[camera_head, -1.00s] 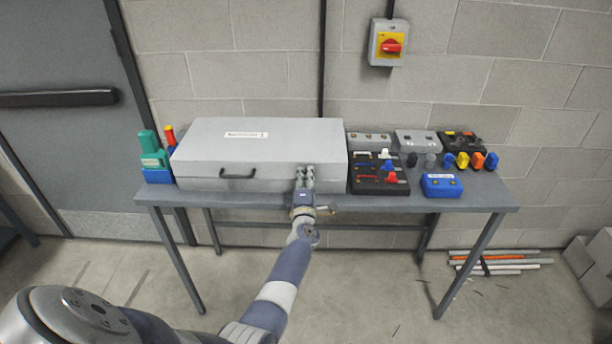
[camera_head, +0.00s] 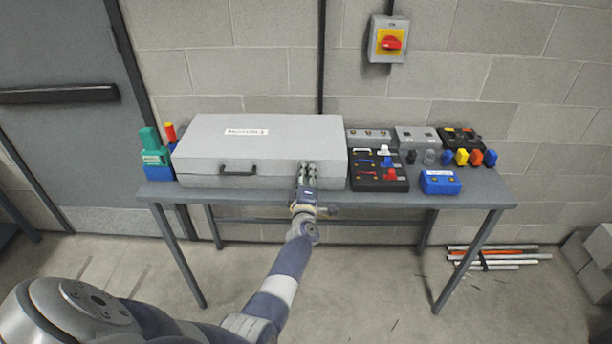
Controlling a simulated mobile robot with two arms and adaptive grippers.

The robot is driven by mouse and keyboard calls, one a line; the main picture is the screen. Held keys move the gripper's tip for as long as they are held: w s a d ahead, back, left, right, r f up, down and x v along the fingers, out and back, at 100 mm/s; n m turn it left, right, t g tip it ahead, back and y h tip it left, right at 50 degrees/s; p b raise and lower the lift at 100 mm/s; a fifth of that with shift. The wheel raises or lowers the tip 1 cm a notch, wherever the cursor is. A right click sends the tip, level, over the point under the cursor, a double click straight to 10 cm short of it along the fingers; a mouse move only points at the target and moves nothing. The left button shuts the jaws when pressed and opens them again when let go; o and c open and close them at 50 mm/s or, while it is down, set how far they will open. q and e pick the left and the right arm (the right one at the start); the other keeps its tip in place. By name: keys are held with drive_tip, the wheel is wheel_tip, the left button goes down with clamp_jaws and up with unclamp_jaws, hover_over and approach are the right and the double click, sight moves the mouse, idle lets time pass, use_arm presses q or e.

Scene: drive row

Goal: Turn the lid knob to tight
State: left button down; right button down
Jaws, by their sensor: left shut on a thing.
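A grey case with a closed lid (camera_head: 260,140) sits on the left part of the table. It has a white label on top and a dark handle on its front. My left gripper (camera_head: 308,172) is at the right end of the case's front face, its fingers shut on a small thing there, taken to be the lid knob. The fingers hide the knob, so I cannot see which way it points. My right gripper is not in view.
The narrow grey table (camera_head: 400,198) also bears a black panel (camera_head: 366,183) close right of my gripper, a blue box (camera_head: 440,183), several coloured plugs and green and blue blocks (camera_head: 154,157). A red rotary switch (camera_head: 391,43) is on the wall.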

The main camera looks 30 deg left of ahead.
use_arm(q)
drive_tip(key=c, duration=1.3)
unclamp_jaws()
drive_tip(key=shift+c, duration=0.2)
drive_tip(key=shift+s+d, duration=0.1)
drive_tip(key=v, duration=0.7)
drive_tip(key=shift+s, duration=0.2)
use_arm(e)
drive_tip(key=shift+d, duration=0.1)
use_arm(q)
drive_tip(key=shift+f, duration=0.1)
